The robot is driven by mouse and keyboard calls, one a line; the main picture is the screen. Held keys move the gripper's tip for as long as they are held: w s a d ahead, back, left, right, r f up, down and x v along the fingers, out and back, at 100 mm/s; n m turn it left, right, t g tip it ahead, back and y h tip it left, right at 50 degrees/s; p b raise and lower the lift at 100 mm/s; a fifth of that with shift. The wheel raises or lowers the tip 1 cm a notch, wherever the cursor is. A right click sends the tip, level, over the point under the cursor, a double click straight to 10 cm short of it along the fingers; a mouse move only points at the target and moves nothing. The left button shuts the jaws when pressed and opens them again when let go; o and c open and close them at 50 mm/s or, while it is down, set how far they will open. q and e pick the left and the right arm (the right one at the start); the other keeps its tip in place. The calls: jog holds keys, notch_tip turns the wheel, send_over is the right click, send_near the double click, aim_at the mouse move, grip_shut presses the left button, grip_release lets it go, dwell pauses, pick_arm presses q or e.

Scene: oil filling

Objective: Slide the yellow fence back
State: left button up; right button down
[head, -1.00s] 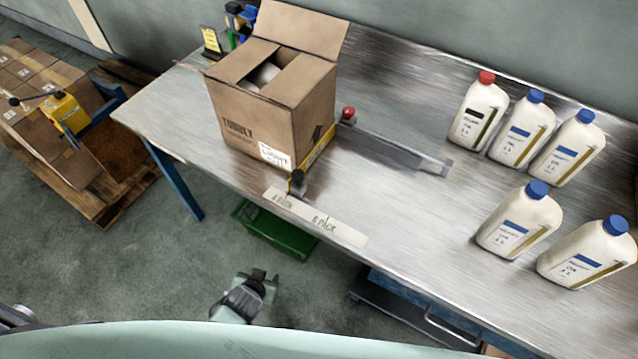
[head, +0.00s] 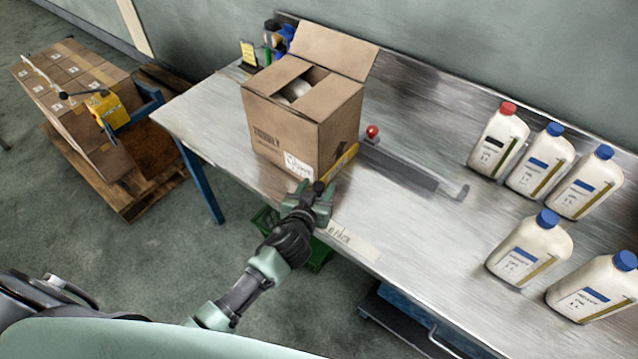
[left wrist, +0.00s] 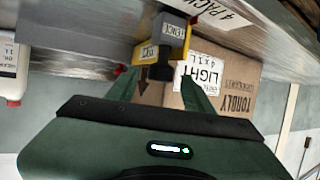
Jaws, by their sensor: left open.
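The yellow fence (head: 344,161) stands on the metal table against the right side of an open cardboard box (head: 290,135). Its near end has a black knob (head: 318,186). In the left wrist view the yellow fence (left wrist: 150,53) shows a grey block with a "FENCE" label, and the black knob (left wrist: 160,72) sticks out between my fingers. My left gripper (head: 314,200) is open at the fence's near end, at the table's front edge; its fingers (left wrist: 161,90) stand on both sides of the knob. Contact cannot be told. My right gripper is not in view.
A grey rail (head: 410,175) with a red knob (head: 373,131) lies right of the box. Several white bottles (head: 530,248) stand at the right. A label strip (head: 350,240) marks the front edge. A green crate (head: 320,256) is under the table. The middle of the tabletop is clear.

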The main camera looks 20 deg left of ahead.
pick_arm(q)
jog(key=shift+x, duration=1)
jog(key=shift+s+f, duration=0.1)
grip_shut()
dwell(0.7)
